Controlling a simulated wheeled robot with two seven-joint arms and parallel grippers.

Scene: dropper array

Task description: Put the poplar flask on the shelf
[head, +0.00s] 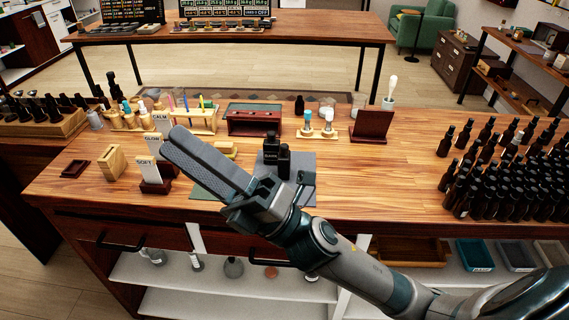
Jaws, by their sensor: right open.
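My right gripper (174,148) reaches in from the lower right over the wooden counter (360,180). Its long dark fingers point to the upper left, above the counter's front part; it is open, and I see nothing between the fingers. Two dark bottles, a rear one (270,150) and a front one (284,162), stand upright on a grey mat (302,168) just behind the gripper's body. Their labels are too small to read, so I cannot tell which flask is poplar. My left gripper is not in view.
Many dark bottles (490,190) crowd the counter's right side. Small sign cards (147,170), a wooden block (112,162), a dropper rack (195,122), a red-brown box (254,119) and a dark stand (372,126) surround the mat. Bare counter lies right of the mat.

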